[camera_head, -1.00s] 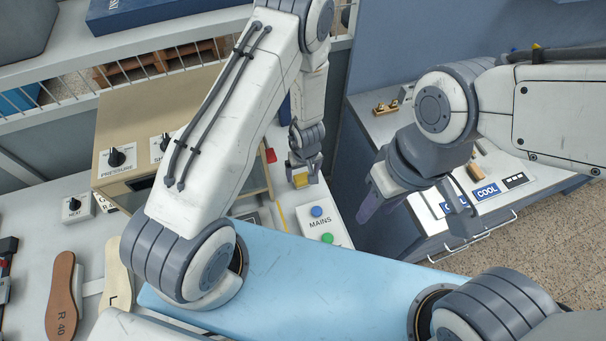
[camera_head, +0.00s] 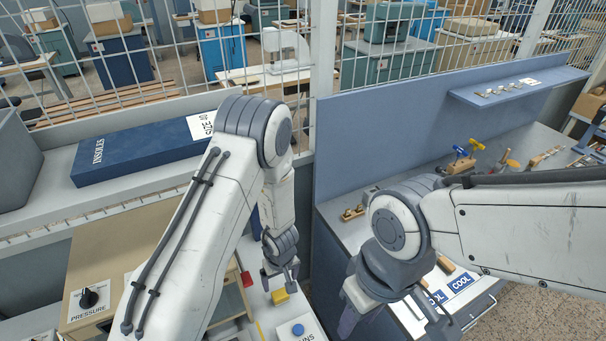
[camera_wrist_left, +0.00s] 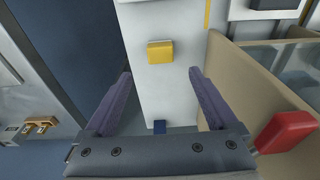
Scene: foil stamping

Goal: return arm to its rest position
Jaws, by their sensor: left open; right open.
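My left gripper (camera_head: 280,281) hangs open over the white panel beside the beige machine. In the left wrist view its two purple-grey fingers (camera_wrist_left: 160,76) are spread with nothing between them. A small yellow block (camera_head: 280,296) is just past the fingertips; it also shows in the left wrist view (camera_wrist_left: 160,52). My right gripper (camera_head: 394,322) is open and empty in front of the grey bench, its fingers pointing down and apart.
The beige machine (camera_head: 110,250) with a PRESSURE knob (camera_head: 89,298) stands left. A red part (camera_head: 246,279) and a blue button (camera_head: 298,330) are near my left gripper. A blue INSOLES box (camera_head: 145,153) lies on the shelf behind. COOL labels (camera_head: 461,282) mark the right bench.

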